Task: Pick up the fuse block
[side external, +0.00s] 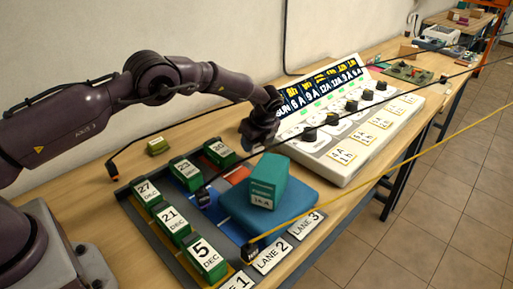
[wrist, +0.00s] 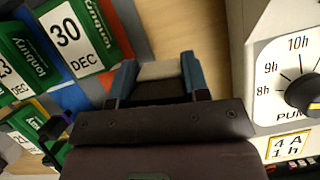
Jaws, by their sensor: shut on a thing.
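My gripper (wrist: 160,75) is shut on a small block with a light grey face (wrist: 160,70) and a darker part below it. I take this to be the fuse block; no label on it is readable. Its sides sit between the two blue finger pads in the wrist view. In the side view my gripper (side external: 258,140) points down between the lane tray and the sloped panel. The held block cannot be made out clearly there. How far it is above the table is hard to tell.
A lane tray (side external: 226,262) holds several green dated blocks. A large green block (side external: 267,178) sits on a blue pad (side external: 300,202) in front of my gripper. The white knob panel (side external: 345,170) stands close at right. Black and yellow lines cross the view.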

